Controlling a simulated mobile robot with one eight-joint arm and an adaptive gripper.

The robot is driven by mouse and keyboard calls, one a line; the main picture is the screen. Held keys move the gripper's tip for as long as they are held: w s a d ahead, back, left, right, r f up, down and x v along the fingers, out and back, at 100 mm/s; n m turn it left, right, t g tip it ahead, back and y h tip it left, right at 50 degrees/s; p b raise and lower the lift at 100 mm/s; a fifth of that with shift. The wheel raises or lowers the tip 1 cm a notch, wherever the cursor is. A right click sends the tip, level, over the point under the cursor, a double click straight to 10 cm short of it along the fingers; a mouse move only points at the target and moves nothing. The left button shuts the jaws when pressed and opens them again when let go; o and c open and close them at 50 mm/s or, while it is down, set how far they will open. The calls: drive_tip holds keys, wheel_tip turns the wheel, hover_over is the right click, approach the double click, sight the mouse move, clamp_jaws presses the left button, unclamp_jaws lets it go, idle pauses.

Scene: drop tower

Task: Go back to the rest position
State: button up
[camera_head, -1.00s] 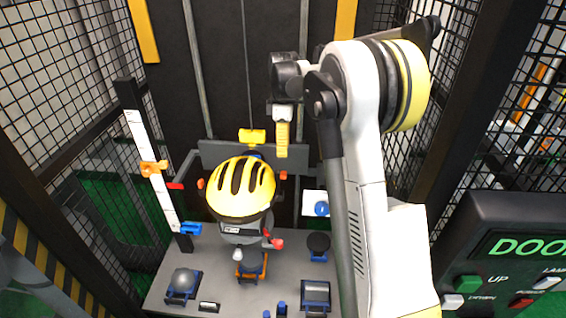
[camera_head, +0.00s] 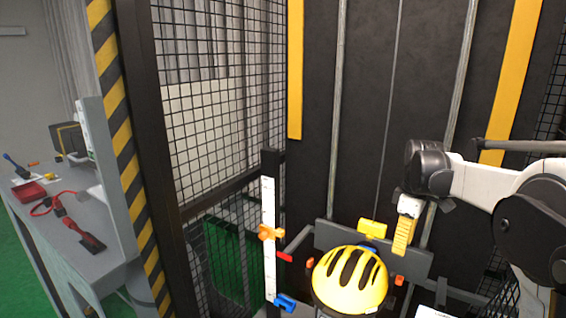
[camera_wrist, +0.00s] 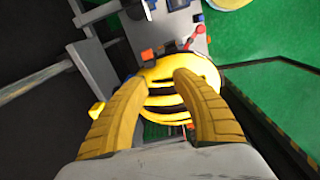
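My gripper (camera_head: 402,238) hangs with yellow fingers pointing down, above and to the right of a yellow helmet (camera_head: 350,280) in the head view. In the wrist view the two fingers of my gripper (camera_wrist: 166,76) are apart with nothing held between them. The helmet (camera_wrist: 178,102) shows beyond and between them, partly hidden by them. The helmet has black vents and sits at the drop tower's carriage, in front of a grey crossbar (camera_head: 400,262). My arm reaches in from the right edge.
A white vertical scale (camera_head: 268,215) with an orange slider (camera_head: 271,232) and blue slider (camera_head: 284,302) stands left of the helmet. A mesh fence (camera_head: 215,120) and striped post (camera_head: 125,150) separate the tower from a grey workbench (camera_head: 60,250) with tools at far left.

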drive_tip(key=s+a+r+m+t+b, duration=0.1)
drive_tip(key=s+a+m+t+b, duration=0.35)
drive_tip(key=s+a, duration=0.75)
drive_tip(key=s+a+f+m+t+b, duration=0.1)
drive_tip(key=s+f+m, duration=0.4)
drive_tip(key=s, duration=0.9)
wheel_tip(320, 180, down, 3)
drive_tip(key=shift+a+r+t+b, duration=0.25)
drive_tip(key=shift+a+t, duration=0.4)
drive_tip(key=shift+a, duration=0.55)
